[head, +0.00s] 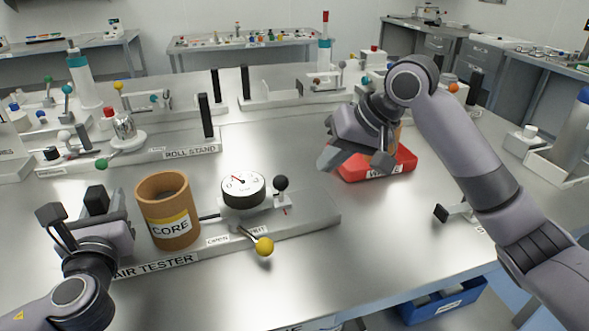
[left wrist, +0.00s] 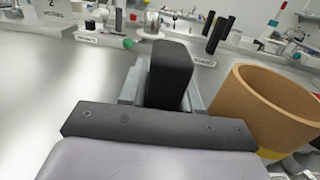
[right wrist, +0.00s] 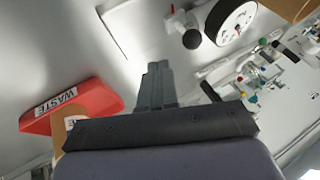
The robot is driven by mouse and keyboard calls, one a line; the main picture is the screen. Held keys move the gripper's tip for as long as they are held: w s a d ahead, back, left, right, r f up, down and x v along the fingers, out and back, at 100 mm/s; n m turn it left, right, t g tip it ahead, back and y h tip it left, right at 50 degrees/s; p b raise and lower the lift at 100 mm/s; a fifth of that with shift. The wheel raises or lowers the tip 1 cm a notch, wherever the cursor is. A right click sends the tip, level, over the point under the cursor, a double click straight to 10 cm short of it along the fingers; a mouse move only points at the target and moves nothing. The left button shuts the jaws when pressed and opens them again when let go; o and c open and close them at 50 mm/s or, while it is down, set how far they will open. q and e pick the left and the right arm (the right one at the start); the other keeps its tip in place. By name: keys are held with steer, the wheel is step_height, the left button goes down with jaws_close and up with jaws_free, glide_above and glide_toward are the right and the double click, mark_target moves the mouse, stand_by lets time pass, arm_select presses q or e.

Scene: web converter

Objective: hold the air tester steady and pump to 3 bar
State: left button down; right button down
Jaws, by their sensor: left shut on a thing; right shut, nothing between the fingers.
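The air tester (head: 318,216) is a long grey base on the steel table. A brown cardboard core (head: 165,200) labelled CORE stands upright at its left part; it also shows in the left wrist view (left wrist: 262,105). A round white gauge (head: 243,187) has its red needle pointing up-left; the scale is too small to read surely. A black ball knob (head: 281,183) is beside the gauge, and a yellow ball lever (head: 264,246) sticks out in front. My left gripper (head: 92,205) is shut on a black post (left wrist: 170,72) at the tester's left end. My right gripper (head: 328,157) is shut and empty, above the table behind the tester.
A red WASTE tray (head: 405,163) sits beneath and beside my right gripper. A brown object partly hidden by that gripper is near it. The roll stand (head: 185,147) and other fixtures stand behind the tester. A blue bin (head: 440,300) is below the front edge. Table right of the tester is mostly clear.

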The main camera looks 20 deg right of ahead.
mark_target(281, 189)
steer(key=v, duration=0.7)
steer(key=shift+t+y, duration=0.4)
steer(key=shift+y, duration=0.1)
steer(key=w+a+f, duration=0.1)
steer(key=f, duration=0.2)
steer(key=w+f, duration=0.1)
steer(key=f, duration=0.3)
steer(key=w+a+f, duration=0.1)
steer(key=f, duration=0.2)
steer(key=shift+w+a+f, duration=0.25)
steer(key=shift+w+a, duration=0.1)
steer(key=a, duration=0.3)
steer(key=shift+w+a, duration=0.1)
steer(key=shift+w, duration=0.3)
steer(key=shift+a+r, duration=0.1)
steer(key=shift+a, duration=0.35)
